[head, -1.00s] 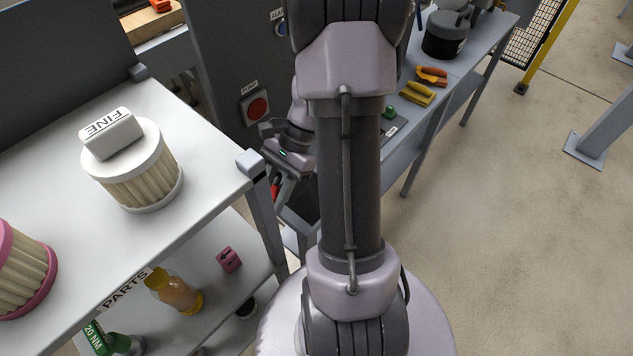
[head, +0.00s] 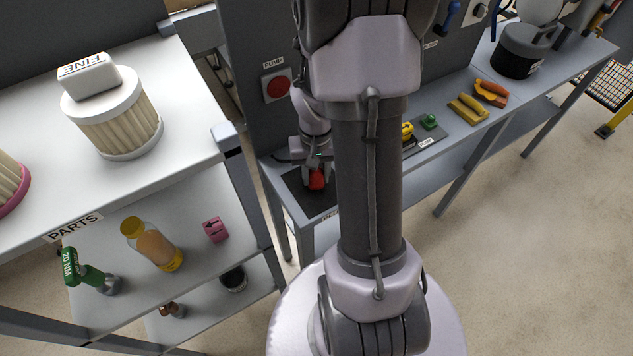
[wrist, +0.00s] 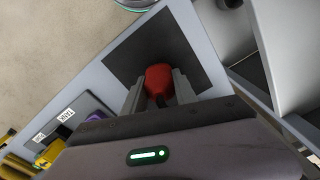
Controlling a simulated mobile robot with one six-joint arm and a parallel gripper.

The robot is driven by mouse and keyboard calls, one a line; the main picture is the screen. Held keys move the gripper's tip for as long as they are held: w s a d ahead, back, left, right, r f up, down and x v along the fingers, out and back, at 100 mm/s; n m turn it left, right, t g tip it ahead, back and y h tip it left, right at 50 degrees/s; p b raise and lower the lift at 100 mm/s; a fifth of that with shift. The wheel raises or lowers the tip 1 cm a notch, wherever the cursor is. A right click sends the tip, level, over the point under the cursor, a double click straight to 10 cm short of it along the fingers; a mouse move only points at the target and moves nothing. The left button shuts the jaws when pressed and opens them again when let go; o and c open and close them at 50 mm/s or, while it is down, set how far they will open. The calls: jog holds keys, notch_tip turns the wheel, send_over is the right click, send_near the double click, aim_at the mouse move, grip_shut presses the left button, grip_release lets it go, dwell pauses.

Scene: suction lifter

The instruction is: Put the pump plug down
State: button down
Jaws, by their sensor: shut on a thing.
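The pump plug (head: 317,181), a red block-like piece, is between the fingers of my gripper (head: 316,174), just left of my arm in the head view. In the wrist view the red plug (wrist: 159,78) shows between the two grey fingers of my gripper (wrist: 158,84). My gripper is shut on it. The plug is over a dark square mat (head: 322,203) at the left end of the grey bench; the mat also shows in the wrist view (wrist: 150,48). I cannot tell whether the plug touches the mat. Its lower end is hidden.
A red button (head: 278,87) is on the panel behind the mat. Yellow (head: 467,109) and orange (head: 490,92) handled pieces lie farther along the bench. A white shelf (head: 190,90) with a FINE filter (head: 115,120) stands at the left. My arm hides part of the bench.

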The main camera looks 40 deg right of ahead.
jog(key=shift+f, duration=0.75)
jog(key=shift+r, duration=0.2)
jog(key=shift+f, duration=0.15)
jog(key=c, duration=1)
grip_release()
jog(key=shift+o, duration=0.2)
notch_tip(320, 180, up, 12)
jog(key=p, duration=0.6)
jog(key=shift+r, duration=0.2)
